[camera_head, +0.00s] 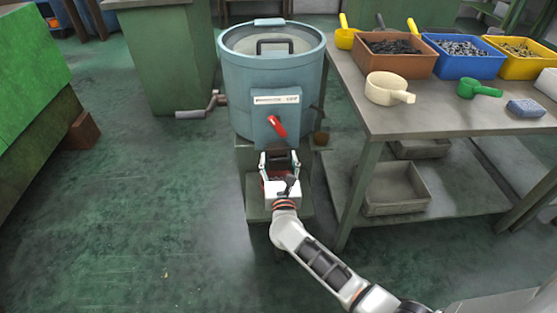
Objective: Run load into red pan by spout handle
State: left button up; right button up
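The blue-grey drum machine (235,80) stands at centre. A red spout handle (277,126) sticks out from its front box, slanting down to the right. Below it is a dark spout opening (281,157). My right gripper (280,158) is just in front of the spout, below the handle and apart from it. Its two fingers are spread wide, with nothing seen held between them. Small reddish patches show behind the gripper, perhaps the red pan (275,174); the gripper hides most of it. My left gripper is not in view.
A grey tray (395,190) sits underneath. The left floor is clear.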

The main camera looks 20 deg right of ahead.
aim_at(277, 152)
jog(key=x, duration=0.1)
jog(key=b+x, duration=0.1)
jog(key=x, duration=0.1)
jog(key=shift+w+f, duration=0.1)
jog(key=shift+f, duration=0.2)
jog(key=shift+c, duration=0.2)
jog(key=shift+o, duration=0.2)
jog(key=shift+w+d+r, duration=0.15)
jog(key=shift+w+r, duration=0.25)
jog(key=shift+r, duration=0.1)
jog(key=o, duration=1.3)
jog(key=shift+w, duration=0.1)
jog(key=shift+c, duration=0.2)
jog(key=shift+f, duration=0.15)
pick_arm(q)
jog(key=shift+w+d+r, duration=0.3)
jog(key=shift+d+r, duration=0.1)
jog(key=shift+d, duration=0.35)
pick_arm(e)
jog(key=v, duration=1.2)
